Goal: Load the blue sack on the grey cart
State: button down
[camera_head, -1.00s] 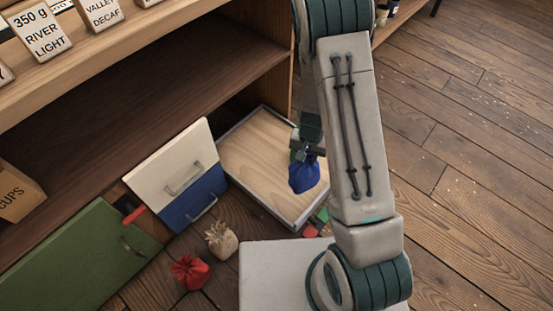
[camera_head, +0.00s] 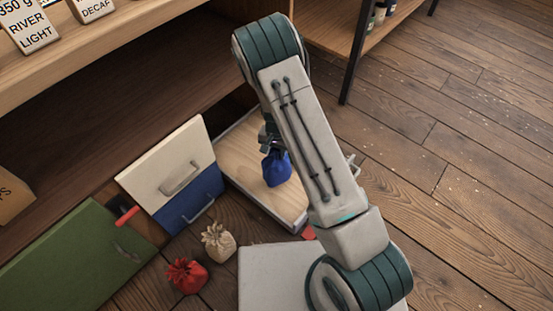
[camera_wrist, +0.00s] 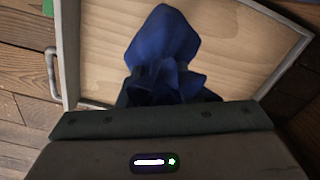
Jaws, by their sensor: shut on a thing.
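The blue sack (camera_head: 276,169) hangs from my gripper (camera_head: 269,148), which is shut on its gathered neck. The grey cart (camera_head: 237,160) has a pale wooden bed with a grey rim and stands on the floor behind my arm. The sack is over the cart's bed in the head view; whether it touches the bed I cannot tell. In the wrist view the blue sack (camera_wrist: 165,45) shows against the bare bed of the cart (camera_wrist: 100,45), inside the rim. My arm hides the cart's right part in the head view.
A red sack (camera_head: 187,277) and a cream sack (camera_head: 218,242) stand on the floor. A cream-and-blue panel (camera_head: 165,165) with handles and a green panel (camera_head: 75,250) lean by the wooden shelf (camera_head: 150,90). Open floor (camera_head: 450,180) lies right.

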aim_at(277, 164)
jog(key=shift+w+f+b, duration=0.1)
jog(key=shift+f+b, duration=0.8)
jog(key=shift+f, duration=0.95)
jog(key=shift+f, duration=0.2)
jog(key=c, duration=1)
grip_release()
jog(key=shift+c, duration=0.2)
jog(key=shift+r, duration=0.15)
